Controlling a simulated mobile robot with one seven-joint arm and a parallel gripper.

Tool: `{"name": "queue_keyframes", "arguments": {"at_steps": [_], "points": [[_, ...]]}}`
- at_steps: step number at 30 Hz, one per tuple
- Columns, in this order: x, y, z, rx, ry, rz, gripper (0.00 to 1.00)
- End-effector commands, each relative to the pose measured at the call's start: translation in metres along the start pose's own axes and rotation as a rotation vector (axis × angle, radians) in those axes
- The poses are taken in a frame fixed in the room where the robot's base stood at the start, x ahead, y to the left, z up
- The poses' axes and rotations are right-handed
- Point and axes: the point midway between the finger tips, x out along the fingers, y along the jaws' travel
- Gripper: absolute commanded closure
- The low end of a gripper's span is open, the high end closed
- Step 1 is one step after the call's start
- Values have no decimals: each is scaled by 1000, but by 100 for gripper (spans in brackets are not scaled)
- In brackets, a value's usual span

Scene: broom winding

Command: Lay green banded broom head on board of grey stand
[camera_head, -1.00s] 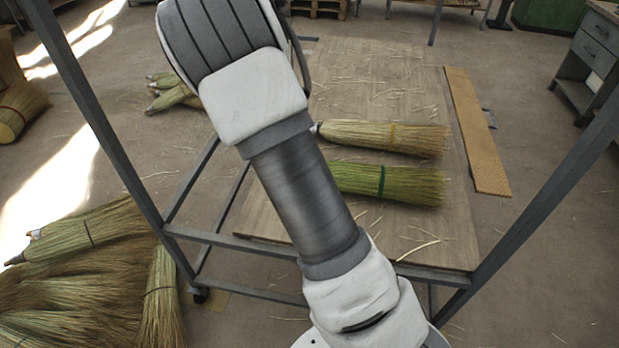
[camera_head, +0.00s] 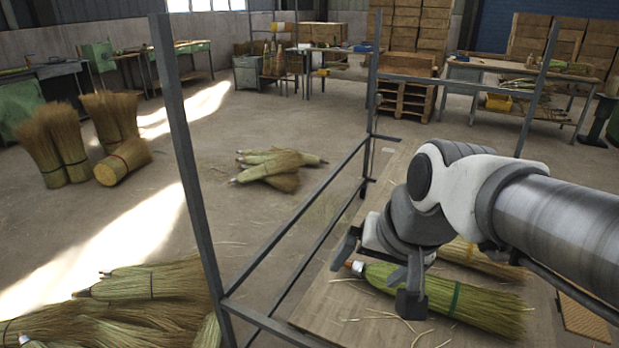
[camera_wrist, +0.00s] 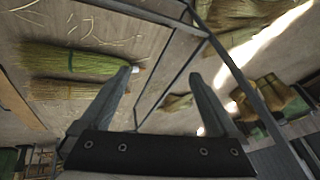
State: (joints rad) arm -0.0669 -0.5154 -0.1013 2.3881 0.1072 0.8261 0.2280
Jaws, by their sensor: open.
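The green banded broom head (camera_head: 490,307) lies flat on the wooden board (camera_head: 315,313), its bound tip pointing left. It also shows in the wrist view (camera_wrist: 95,66), with its tip beside the left finger in the picture. The grey stand (camera_head: 190,170) has metal posts and rails around the board. My gripper (camera_head: 378,272) is open and empty, above the board by the broom head's tip. Its two spread fingers show in the wrist view (camera_wrist: 159,75) with nothing between them. I cannot tell how high they are above the board.
A yellow banded broom head (camera_head: 500,267) lies behind the green banded one, partly hidden by my arm. Loose straws litter the board. More broom heads (camera_head: 275,165) lie on the floor beyond the stand, and a large heap (camera_head: 150,285) lies at the lower left.

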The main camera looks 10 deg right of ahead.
Motion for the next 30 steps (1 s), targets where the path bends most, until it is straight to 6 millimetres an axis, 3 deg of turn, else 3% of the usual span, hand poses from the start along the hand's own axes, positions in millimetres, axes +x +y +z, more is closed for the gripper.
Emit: {"name": "queue_keyframes", "arguments": {"at_steps": [3,10,23,30], "points": [[-16,10,23,-164,37,41,4],[-27,22,45,-332,62,102,4],[-31,22,45,-345,63,107,4],[-65,12,31,-344,63,106,4]]}}
